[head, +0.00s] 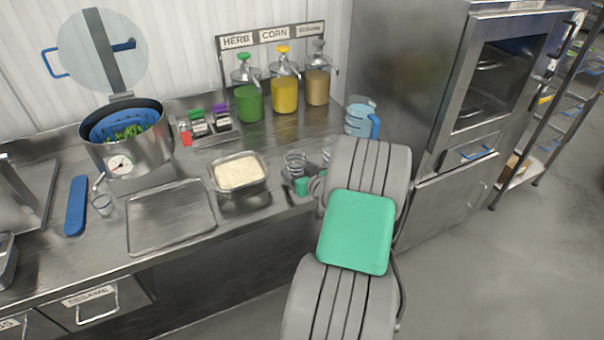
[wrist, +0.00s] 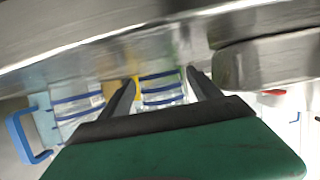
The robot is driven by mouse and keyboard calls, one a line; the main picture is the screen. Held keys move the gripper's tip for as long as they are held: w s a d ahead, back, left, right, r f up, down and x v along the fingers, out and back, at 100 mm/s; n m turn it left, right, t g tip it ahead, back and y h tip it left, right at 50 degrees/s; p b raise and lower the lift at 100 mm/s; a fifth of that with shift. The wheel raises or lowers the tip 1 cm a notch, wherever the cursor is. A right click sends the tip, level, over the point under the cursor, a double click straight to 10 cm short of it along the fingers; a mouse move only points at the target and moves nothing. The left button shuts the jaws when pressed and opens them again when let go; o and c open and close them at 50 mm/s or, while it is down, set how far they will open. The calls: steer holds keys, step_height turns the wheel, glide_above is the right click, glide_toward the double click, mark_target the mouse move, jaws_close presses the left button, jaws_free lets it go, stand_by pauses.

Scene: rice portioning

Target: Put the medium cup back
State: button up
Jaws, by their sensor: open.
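A clear cup with blue rings (wrist: 161,90) shows between the two dark fingers of my gripper (wrist: 162,84) in the wrist view. The fingers are apart; I cannot tell whether either touches the cup. A second blue-ringed clear cup (wrist: 78,103) is to its left. In the head view, one clear cup (head: 295,162) stands right of the rice pan, and another (head: 328,153) is partly hidden by my arm. My gripper is mostly hidden there. A further clear cup (head: 103,204) stands below the pot. I cannot tell which is the medium one.
The steel rice pan (head: 214,186) is close to the cups. A blue-handled pitcher (head: 361,118) stands right of them, at the counter end. Sauce dispensers (head: 285,92) stand behind. An empty tray (head: 170,217) lies front left. A steel oven cabinet (head: 455,125) is to the right.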

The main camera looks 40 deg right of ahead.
steer(key=b+v, duration=0.2)
steer(key=v, duration=1)
steer(key=w+a+y, duration=0.1)
steer(key=a, duration=0.1)
steer(key=w+a+n+g+y, duration=0.1)
steer(key=a, duration=0.2)
steer(key=w+a+n+y, duration=0.1)
steer(key=w+a, duration=0.1)
steer(key=a, duration=0.1)
steer(key=shift+a+g, duration=0.2)
steer(key=shift+g, duration=0.1)
steer(key=a+n+g+y, duration=0.2)
steer(key=a+g, duration=0.2)
steer(key=a, duration=0.8)
steer(key=s+a+r+g+h, duration=0.1)
steer(key=s+a+r+g, duration=0.3)
steer(key=s+a, duration=0.6)
steer(key=shift+s+a+r+m, duration=0.35)
steer(key=shift+a+r, duration=0.15)
steer(key=shift+a, duration=0.65)
steer(key=shift+c, duration=0.2)
